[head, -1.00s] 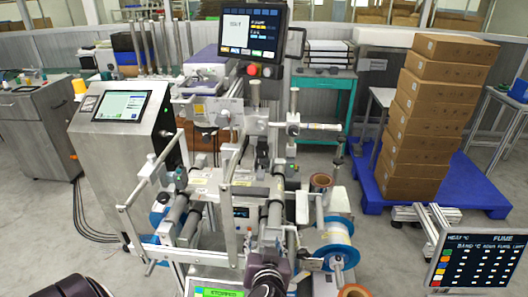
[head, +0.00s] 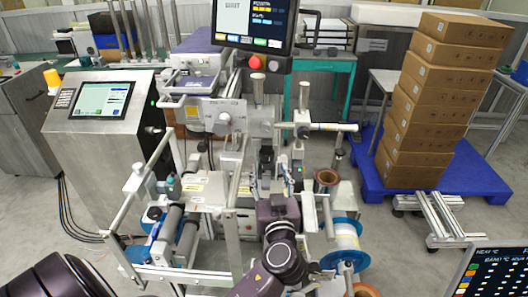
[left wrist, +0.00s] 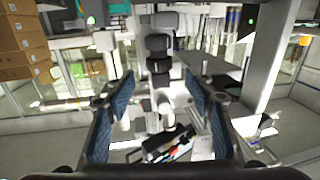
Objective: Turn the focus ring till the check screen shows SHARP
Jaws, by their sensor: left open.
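My left gripper (head: 270,180) is open and empty in the middle of the machine in the head view. In the left wrist view its two blue-padded fingers (left wrist: 160,86) stand well apart. Beyond them is an upright barrel with dark ribbed bands, which looks like the focus ring (left wrist: 158,45), lined up with the gap and apart from the pads. In the head view a dark barrel (head: 266,156) shows just beyond the gripper. The monitor (head: 252,24), which may be the check screen, seems to read WAIT; its top is cut off. My right gripper is not in view.
A horizontal bar (head: 325,127) and upright posts flank the barrel. Rollers (head: 172,225) lie to the left and a blue-rimmed reel (head: 343,245) to the right. A grey cabinet (head: 95,150) stands left, and stacked boxes (head: 425,105) stand on a blue pallet (head: 470,182) at right.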

